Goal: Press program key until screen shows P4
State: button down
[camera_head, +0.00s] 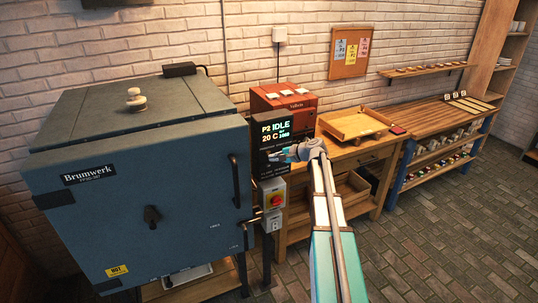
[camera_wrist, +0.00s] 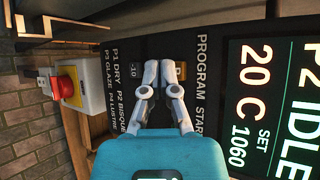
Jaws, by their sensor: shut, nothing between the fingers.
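The controller screen (camera_head: 277,131) on the kiln's side panel reads P2 IDLE and 20 C, with a set value of 1060. It also shows, turned sideways, in the wrist view (camera_wrist: 268,100). My gripper (camera_head: 274,156) is shut and empty in front of the panel, below the screen. In the wrist view its fingertips (camera_wrist: 158,66) are beside a key with a yellow mark (camera_wrist: 180,70), which they partly cover. Whether they touch it I cannot tell. The PROGRAM and START lettering (camera_wrist: 201,85) and a key marked -10 (camera_wrist: 134,70) are close by.
The blue-grey kiln (camera_head: 140,190) stands left of the panel. A wooden bench with a tray (camera_head: 352,124) is to the right. The brick floor (camera_head: 440,240) is clear at right.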

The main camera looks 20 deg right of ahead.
jog(key=shift+w, duration=0.8)
dwell(1.2)
jog(key=shift+s, duration=0.8)
jog(key=shift+w, duration=0.7)
dwell(2.1)
jog(key=shift+s, duration=0.7)
jog(key=shift+s, duration=2.5)
jog(key=shift+d, duration=0.1)
